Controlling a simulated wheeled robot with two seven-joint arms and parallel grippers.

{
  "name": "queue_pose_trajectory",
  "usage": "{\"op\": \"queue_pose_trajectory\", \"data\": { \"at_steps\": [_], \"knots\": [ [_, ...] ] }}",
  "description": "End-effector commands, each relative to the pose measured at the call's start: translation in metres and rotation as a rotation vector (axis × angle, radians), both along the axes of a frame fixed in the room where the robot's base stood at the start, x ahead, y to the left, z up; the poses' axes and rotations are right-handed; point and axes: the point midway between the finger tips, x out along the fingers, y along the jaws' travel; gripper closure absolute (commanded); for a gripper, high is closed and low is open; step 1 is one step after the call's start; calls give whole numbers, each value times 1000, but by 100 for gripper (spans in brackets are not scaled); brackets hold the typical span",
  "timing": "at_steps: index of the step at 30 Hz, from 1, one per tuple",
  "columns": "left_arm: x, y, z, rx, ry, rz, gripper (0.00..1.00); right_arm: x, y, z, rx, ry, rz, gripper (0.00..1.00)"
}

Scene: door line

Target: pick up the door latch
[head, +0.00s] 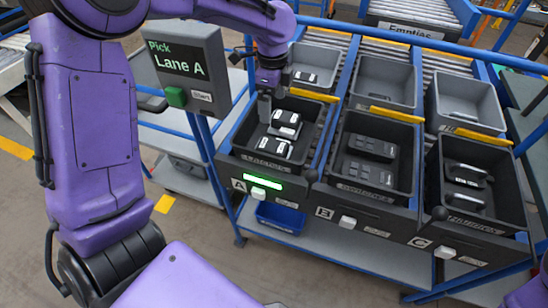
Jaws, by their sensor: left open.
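Two black-and-white door latches lie in the black bin of lane A (240,135), an upper one (287,118) and a lower one (274,148). My left gripper (270,105) points down into this bin from above, its fingers open just left of and above the upper latch. I cannot tell whether a finger touches that latch. Part of the bin's far left corner is hidden behind the gripper. My right gripper is out of view.
A sign (185,62) reads "Pick Lane A" and stands left of the bin. Bins B (345,165) and C (436,185) hold other dark parts. Grey bins stand behind on rollers. A blue bin (281,217) sits below lane A.

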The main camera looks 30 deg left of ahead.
Motion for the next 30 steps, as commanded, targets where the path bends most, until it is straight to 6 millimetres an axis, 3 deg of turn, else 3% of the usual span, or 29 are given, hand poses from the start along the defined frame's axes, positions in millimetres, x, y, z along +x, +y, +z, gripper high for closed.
{"op": "queue_pose_trajectory", "data": {
  "at_steps": [1, 7, 20, 27, 30],
  "knots": [
    [0, 0, -27, 0, 0, -1, 0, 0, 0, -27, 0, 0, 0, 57],
    [1, -2, -61, 0, -1, -3, 0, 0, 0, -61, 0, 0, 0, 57],
    [1, -3, -118, 0, 3, -5, 0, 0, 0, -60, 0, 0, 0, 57],
    [0, -5, -159, 0, 3, -4, 0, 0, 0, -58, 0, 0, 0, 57],
    [1, -5, -164, 1, 0, -4, 0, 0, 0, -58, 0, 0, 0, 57]
  ]
}}
